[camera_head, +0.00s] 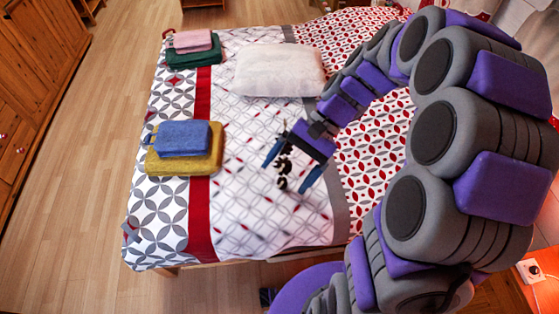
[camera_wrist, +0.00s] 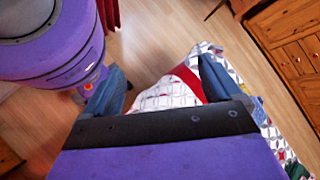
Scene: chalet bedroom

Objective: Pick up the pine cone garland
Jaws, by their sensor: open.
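The pine cone garland (camera_head: 283,172) is a small, dark brown, knobbly strand on the patterned bedspread in the head view. My gripper (camera_head: 289,175) is open, and its two blue fingers appear on either side of the garland from this angle. I cannot tell how far the fingers are above the bed or whether they touch the strand. In the wrist view my open gripper (camera_wrist: 160,68) shows floor and bedspread between its fingers, and the garland does not show there.
The bed (camera_head: 262,228) holds a white pillow (camera_head: 280,70), a blue towel (camera_head: 183,138) on a yellow towel (camera_head: 205,164), and a pink towel (camera_head: 193,41) on a green one (camera_head: 194,58). A wooden cabinet (camera_head: 35,75) stands left. Open floor (camera_head: 85,170) lies between.

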